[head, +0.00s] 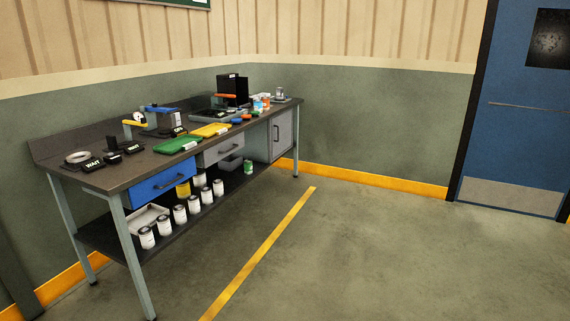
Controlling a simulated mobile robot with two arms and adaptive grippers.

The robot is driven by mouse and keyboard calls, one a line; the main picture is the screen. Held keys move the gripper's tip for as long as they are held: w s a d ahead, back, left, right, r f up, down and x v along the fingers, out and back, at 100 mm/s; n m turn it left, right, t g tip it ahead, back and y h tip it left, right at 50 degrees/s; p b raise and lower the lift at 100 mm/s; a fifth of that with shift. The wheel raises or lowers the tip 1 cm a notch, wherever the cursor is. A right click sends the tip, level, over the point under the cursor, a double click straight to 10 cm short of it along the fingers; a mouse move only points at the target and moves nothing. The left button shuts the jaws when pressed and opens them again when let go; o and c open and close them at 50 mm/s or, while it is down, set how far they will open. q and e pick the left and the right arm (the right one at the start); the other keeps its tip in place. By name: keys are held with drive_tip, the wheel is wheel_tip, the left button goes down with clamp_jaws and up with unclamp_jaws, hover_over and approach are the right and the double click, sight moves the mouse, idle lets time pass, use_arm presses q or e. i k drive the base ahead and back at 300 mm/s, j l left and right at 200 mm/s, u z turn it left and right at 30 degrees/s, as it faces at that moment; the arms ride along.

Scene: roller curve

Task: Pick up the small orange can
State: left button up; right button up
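A workbench (130,172) stands along the wall at the left. Near the far end of its top is a small cluster of containers, with an orange one (266,101) among them. It is too small to tell for sure whether this is the small orange can. On the lower shelf are several white cans with dark lids (180,214), a yellow can (183,190) partly hidden under the blue drawer, and a green can (248,167). Neither of my grippers is in view.
The benchtop holds a green tray (177,145), a yellow tray (210,130), black "WAIT" blocks (94,165) and a black holder (232,89). Open floor (350,250) with a yellow line (262,250) lies in front. A blue door (520,110) is at the right.

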sight(265, 100)
drive_tip(key=i, duration=4.5)
